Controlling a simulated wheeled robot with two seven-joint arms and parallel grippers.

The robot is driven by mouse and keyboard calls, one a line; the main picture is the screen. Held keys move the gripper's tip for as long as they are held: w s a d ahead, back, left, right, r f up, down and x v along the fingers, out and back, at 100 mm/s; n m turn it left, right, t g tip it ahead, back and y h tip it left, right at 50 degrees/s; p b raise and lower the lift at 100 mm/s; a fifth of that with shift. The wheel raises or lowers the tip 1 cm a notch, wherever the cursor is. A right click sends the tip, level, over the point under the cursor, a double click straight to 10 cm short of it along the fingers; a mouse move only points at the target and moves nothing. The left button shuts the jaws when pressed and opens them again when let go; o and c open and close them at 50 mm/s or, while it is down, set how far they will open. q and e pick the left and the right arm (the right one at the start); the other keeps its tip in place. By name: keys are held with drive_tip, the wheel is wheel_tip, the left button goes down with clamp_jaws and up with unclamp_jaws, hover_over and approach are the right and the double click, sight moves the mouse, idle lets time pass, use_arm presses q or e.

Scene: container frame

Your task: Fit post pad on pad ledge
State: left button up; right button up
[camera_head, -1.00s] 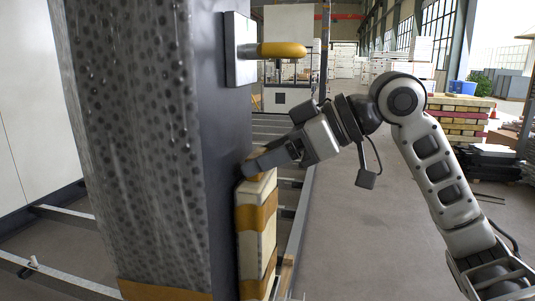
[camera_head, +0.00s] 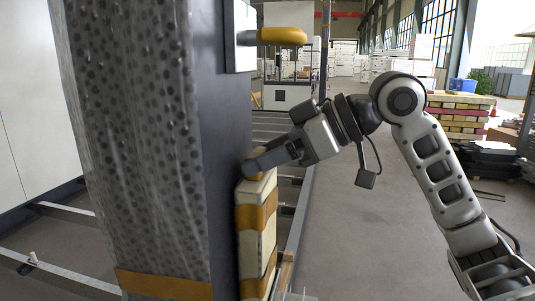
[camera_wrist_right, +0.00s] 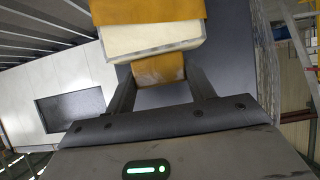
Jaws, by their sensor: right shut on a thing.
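The post pad (camera_head: 257,226) is a tall cream block with orange bands. It hangs upright close against the right face of the dark post (camera_head: 221,130), whose front is covered in bubble wrap; I cannot tell if they touch. My right gripper (camera_head: 252,168) is shut on the pad's top end. The wrist view shows the pad (camera_wrist_right: 150,38) with its orange-banded end between the jaws (camera_wrist_right: 160,85). I cannot make out the pad ledge for certain; the pad's lower end is cut off by the picture edge. My left gripper is not in view.
A white plate (camera_head: 240,37) with a yellow handle (camera_head: 282,36) sits on the post above my gripper. Metal floor rails (camera_head: 60,275) run at the left. Stacked pallets (camera_head: 465,115) stand far right. The floor (camera_head: 350,230) right of the pad is open.

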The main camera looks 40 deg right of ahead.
drive_tip(key=shift+f+b, duration=0.65)
drive_tip(key=shift+f, duration=0.2)
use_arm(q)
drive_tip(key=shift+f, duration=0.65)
use_arm(e)
drive_tip(key=o, duration=1.3)
drive_tip(key=shift+o, duration=0.2)
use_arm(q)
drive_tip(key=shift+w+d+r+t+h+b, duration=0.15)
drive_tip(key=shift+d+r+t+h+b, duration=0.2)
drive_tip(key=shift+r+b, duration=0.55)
use_arm(e)
drive_tip(key=v, duration=1.6)
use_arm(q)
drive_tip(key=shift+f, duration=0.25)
use_arm(e)
drive_tip(key=shift+d, duration=0.1)
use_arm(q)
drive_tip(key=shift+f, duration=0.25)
use_arm(e)
drive_tip(key=shift+w, duration=0.1)
